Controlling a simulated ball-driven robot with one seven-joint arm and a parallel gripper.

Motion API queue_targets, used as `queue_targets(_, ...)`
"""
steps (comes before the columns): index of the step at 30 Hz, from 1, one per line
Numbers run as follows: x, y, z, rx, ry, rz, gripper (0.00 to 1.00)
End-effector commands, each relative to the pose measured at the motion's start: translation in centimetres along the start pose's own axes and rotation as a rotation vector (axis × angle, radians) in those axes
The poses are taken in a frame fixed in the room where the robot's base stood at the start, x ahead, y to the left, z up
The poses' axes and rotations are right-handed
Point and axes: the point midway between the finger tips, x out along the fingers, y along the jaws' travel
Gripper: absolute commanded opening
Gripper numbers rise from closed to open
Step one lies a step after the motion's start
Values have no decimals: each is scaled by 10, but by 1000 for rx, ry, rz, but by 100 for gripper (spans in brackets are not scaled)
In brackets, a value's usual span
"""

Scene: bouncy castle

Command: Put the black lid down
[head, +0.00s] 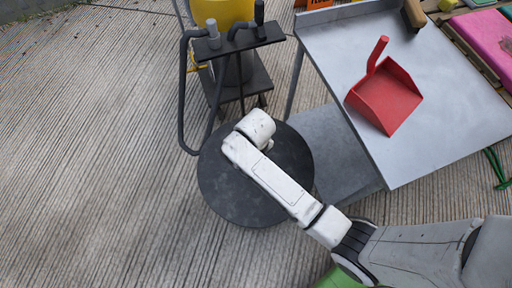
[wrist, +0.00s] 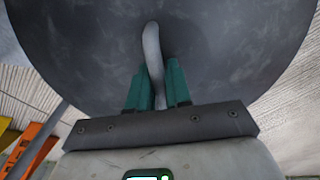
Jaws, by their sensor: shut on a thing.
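The black lid (head: 225,190) is a large round dark disc under my white arm in the head view. Its near-right edge overlaps the steel table's lower shelf in the picture; its height above the floor is hard to tell. In the wrist view the lid (wrist: 85,50) fills most of the picture, with a grey curved handle (wrist: 151,45) at its middle. My gripper (wrist: 158,80) has green fingers shut on that handle from both sides. In the head view my arm hides the fingers and the handle.
A steel table (head: 440,130) stands at the right with a red dustpan (head: 385,97) and a brush (head: 413,14) on it. A dark cart (head: 240,45) with a yellow bucket (head: 222,12) stands just behind the lid. Ribbed floor (head: 90,150) at the left is clear.

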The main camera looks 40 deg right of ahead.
Motion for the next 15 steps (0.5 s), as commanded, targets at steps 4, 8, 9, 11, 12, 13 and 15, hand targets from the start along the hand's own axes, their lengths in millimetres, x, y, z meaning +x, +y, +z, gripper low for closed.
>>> queue_targets(4,-1,0,0,0,1,0,0)
queue_targets(8,0,0,0,0,1,0,0)
queue_targets(9,0,0,0,0,1,0,0)
queue_targets(11,2,0,0,0,1,0,0)
queue_targets(12,2,0,0,0,1,0,0)
queue_targets(13,3,0,0,0,1,0,0)
queue_targets(15,4,0,0,0,1,0,0)
